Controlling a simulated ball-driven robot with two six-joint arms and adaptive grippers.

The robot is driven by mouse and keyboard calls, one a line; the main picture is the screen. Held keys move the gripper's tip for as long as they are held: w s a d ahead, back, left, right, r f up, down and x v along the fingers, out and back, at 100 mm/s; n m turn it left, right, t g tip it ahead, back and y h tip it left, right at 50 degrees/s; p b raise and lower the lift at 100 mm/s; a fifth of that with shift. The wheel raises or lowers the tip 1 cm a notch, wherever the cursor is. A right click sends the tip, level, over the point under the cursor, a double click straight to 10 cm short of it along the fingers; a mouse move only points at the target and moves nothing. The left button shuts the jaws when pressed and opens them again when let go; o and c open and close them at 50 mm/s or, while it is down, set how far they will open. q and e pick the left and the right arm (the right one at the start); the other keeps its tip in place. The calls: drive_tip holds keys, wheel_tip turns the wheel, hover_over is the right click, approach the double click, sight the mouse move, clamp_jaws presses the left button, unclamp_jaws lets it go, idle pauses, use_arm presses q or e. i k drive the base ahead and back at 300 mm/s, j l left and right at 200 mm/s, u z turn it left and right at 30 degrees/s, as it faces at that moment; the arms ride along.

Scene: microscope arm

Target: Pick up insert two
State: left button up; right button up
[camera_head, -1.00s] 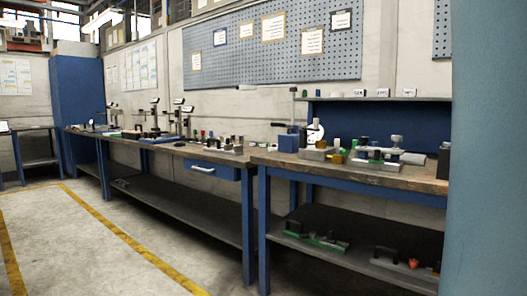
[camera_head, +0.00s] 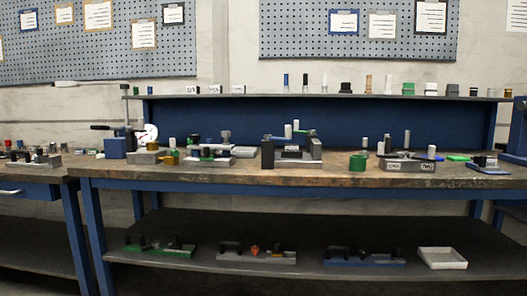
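A grey fixture block (camera_head: 410,166) stands on the right half of the workbench. It bears two small white labels that seem to read ONE and TWO. Small upright pieces stand on it or close by, among them a white cylinder (camera_head: 431,151) above the right label and a pale cylinder (camera_head: 380,147) near the left end. I cannot tell for sure which piece is insert two. Neither of my grippers is in view.
The workbench (camera_head: 215,178) holds a green ring-shaped part (camera_head: 358,162), a dark clamp fixture (camera_head: 267,152) and a blue box (camera_head: 115,148). A shelf above carries small parts. The lower shelf holds several tool bases and a white tray (camera_head: 442,258). The bench's front strip is mostly clear.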

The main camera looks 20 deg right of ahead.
sight(288, 147)
drive_tip(key=z, duration=0.65)
drive_tip(key=i+l+u, duration=0.25)
drive_tip(key=i, duration=0.2)
drive_tip(key=i+l+u, duration=0.25)
drive_tip(key=i, duration=0.15)
drive_tip(key=j, duration=0.1)
